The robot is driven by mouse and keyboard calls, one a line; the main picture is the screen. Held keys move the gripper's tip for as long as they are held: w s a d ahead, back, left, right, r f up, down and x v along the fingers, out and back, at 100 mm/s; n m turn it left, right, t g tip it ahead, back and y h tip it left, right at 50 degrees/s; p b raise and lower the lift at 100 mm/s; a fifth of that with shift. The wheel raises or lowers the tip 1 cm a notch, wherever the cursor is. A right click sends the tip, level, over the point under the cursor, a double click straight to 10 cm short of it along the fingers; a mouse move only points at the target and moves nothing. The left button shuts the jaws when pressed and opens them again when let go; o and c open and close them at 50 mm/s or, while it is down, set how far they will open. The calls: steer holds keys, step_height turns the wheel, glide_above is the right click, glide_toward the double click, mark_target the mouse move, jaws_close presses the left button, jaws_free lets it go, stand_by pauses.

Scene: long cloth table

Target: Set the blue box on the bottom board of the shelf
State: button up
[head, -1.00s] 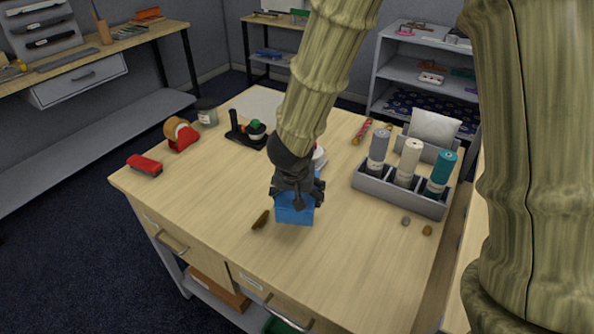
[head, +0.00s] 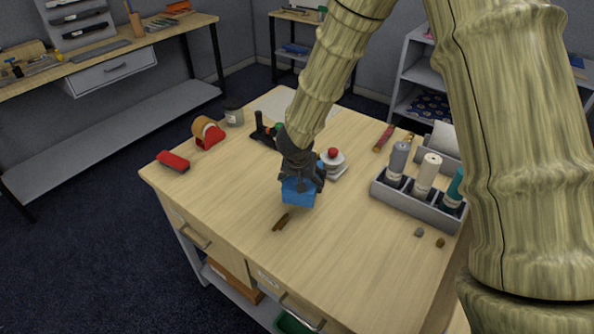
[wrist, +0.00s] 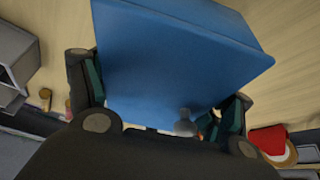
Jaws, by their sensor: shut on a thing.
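The blue box (head: 298,192) is in my gripper (head: 302,176), over the middle of the wooden table in the head view. My gripper is shut on it from above, and dark fingers hide its upper part. In the wrist view the blue box (wrist: 180,55) fills the upper middle, with a finger on each side. I cannot tell exactly how high it is above the table. The grey shelf (head: 424,72) stands at the back right. My arm hides part of it, and its bottom board is not clearly visible.
The table (head: 345,235) bears a grey bottle holder (head: 420,204) at right, a red-topped item (head: 333,160) behind the box, a tape dispenser (head: 208,134), a red stapler-like object (head: 173,161) and a brown object (head: 281,222). Open floor (head: 110,240) lies to the left.

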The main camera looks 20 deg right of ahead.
steer(key=shift+w+a+f+p, duration=0.15)
steer(key=shift+w+p, duration=0.65)
steer(key=shift+w, duration=0.55)
steer(key=shift+w+a+p, duration=0.1)
steer(key=shift+w+p, duration=0.65)
steer(key=shift+w, duration=0.6)
steer(key=shift+w+f+p, duration=0.1)
steer(key=shift+f+p, duration=0.95)
steer(key=shift+f, duration=0.8)
steer(key=shift+f+b, duration=0.15)
steer(key=shift+b, duration=0.3)
steer(key=o, duration=1.1)
